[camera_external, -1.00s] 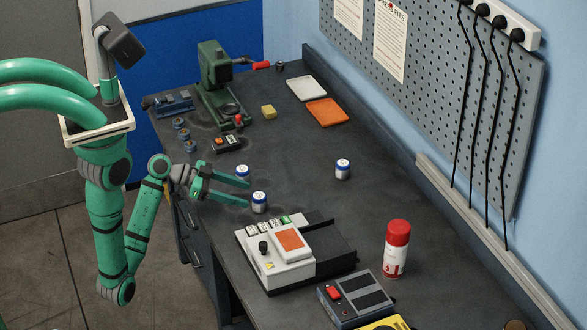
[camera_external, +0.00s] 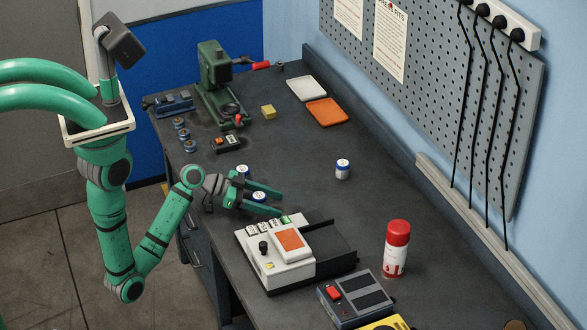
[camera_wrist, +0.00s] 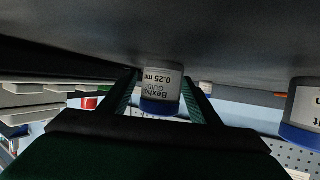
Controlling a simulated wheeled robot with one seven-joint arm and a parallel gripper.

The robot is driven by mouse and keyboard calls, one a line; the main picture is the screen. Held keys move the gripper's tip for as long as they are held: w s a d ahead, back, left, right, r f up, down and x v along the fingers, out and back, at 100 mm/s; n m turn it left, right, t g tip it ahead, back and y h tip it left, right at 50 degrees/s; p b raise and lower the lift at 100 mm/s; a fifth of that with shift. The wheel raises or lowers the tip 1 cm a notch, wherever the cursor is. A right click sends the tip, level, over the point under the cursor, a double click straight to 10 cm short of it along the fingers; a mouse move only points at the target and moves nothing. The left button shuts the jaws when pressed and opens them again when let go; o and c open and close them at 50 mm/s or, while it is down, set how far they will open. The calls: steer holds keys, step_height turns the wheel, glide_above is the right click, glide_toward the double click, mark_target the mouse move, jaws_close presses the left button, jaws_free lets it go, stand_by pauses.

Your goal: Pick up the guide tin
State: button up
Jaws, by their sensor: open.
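The guide tin (camera_external: 259,196) is a small white tin with a blue band, upright on the dark bench.
A similar tin (camera_external: 243,170) stands just outside the rear finger; it also shows in the wrist view (camera_wrist: 302,112). A third tin (camera_external: 343,168) stands apart farther right. A white device (camera_external: 268,264) sits close in front of the fingers. A red-capped can (camera_external: 397,250) stands farther right.

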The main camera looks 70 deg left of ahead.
steer(key=c, duration=1.2)
steer(key=shift+r, duration=0.1)
